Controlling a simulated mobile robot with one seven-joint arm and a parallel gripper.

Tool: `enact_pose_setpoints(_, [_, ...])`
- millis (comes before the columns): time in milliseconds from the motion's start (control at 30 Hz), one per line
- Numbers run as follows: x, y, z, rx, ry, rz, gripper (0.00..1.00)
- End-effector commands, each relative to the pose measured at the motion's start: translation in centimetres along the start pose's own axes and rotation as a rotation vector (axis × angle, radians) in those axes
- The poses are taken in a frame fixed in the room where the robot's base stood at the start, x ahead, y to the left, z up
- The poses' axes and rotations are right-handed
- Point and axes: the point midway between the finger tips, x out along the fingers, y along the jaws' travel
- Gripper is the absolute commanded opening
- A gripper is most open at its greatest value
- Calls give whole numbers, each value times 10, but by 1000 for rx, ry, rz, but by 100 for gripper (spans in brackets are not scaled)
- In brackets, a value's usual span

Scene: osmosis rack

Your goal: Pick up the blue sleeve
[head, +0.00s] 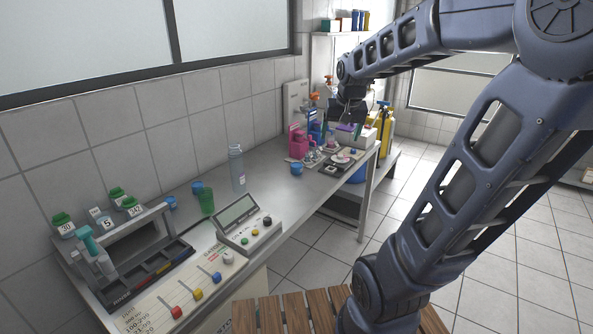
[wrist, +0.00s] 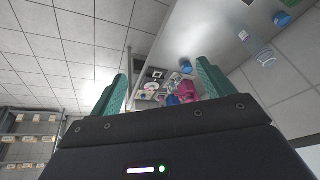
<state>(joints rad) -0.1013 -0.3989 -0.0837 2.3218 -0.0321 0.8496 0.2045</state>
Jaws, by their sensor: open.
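My gripper (head: 350,122) is high over the far end of the bench. In the wrist view its two teal fingers (wrist: 162,72) stand wide apart with nothing between them. A small blue cup-like piece (head: 297,167) stands on the bench in front of the pink items, below and to the left of my gripper.
A clear bottle (head: 238,168) and a green container (head: 206,201) stand on the bench. A rack (head: 133,252) with green-capped bottles and a console (head: 247,226) are at the near left. Pink items (head: 298,142) and a white box (head: 356,138) crowd the far end. The tiled wall borders the bench.

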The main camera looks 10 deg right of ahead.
Motion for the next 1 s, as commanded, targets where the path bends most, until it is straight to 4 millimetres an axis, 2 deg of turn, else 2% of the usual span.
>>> enact_pose_setpoints(33, [9, -4, -14, 12, -7, 2, 81])
enact_pose_setpoints(200, [34, -13, -56, 64, -14, 12, 81])
enact_pose_setpoints(467, [84, -29, -117, 137, -21, 39, 81])
enact_pose_setpoints(767, [156, -51, -177, 211, -20, 82, 81])
enact_pose_setpoints(1000, [222, -71, -217, 258, -8, 122, 81])
